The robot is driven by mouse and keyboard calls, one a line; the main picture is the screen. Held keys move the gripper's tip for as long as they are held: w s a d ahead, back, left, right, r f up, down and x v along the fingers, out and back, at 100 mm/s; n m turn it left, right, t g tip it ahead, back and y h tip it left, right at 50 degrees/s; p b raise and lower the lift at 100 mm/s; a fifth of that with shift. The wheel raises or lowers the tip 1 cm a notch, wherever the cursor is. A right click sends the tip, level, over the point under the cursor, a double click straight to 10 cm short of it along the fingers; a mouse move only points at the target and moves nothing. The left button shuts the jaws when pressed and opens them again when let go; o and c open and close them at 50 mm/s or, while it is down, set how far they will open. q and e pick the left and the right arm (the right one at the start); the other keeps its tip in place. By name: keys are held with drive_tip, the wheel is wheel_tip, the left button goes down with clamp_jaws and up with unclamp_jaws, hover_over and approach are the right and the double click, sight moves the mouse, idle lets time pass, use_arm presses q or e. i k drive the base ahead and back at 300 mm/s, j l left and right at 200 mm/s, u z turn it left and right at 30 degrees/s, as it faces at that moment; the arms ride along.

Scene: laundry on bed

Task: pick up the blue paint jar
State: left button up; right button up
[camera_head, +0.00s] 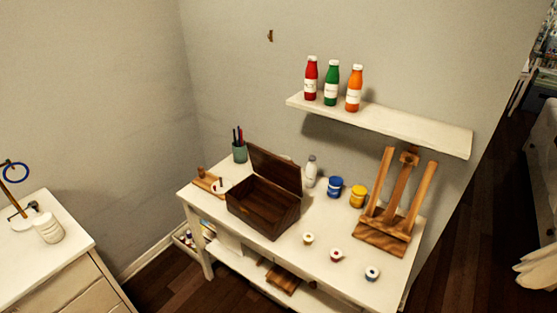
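The blue paint jar (334,187) stands upright on the white table (305,247), near its back edge. It has a pale band or label and is just left of a yellow jar (357,196). A white bottle (310,171) stands close to its left. A smaller white container with a blue spot (372,274) is at the table's front right. Neither of my grippers shows in the head view.
An open dark wooden box (264,213) stands left of the blue jar, and a wooden easel (393,215) stands to the right. A white wall shelf (400,128) with red, green and orange bottles hangs above. Small pots (308,239) dot the front. A pencil cup (240,152) is back left.

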sight(333, 193)
drive_tip(key=i+l+u, duration=0.15)
drive_tip(key=l, duration=0.35)
drive_tip(key=l+u, duration=0.15)
drive_tip(key=l, duration=0.35)
drive_tip(key=l+u, duration=0.25)
drive_tip(key=l, duration=0.3)
drive_tip(key=l+u, duration=0.3)
drive_tip(key=l, duration=0.25)
drive_tip(key=l+u, duration=0.5)
drive_tip(key=l, duration=0.5)
drive_tip(key=l+u, duration=0.15)
drive_tip(key=l, duration=0.35)
drive_tip(key=k+l+u, duration=0.2)
drive_tip(key=l, duration=0.3)
drive_tip(key=l+u, duration=0.15)
drive_tip(key=l, duration=0.4)
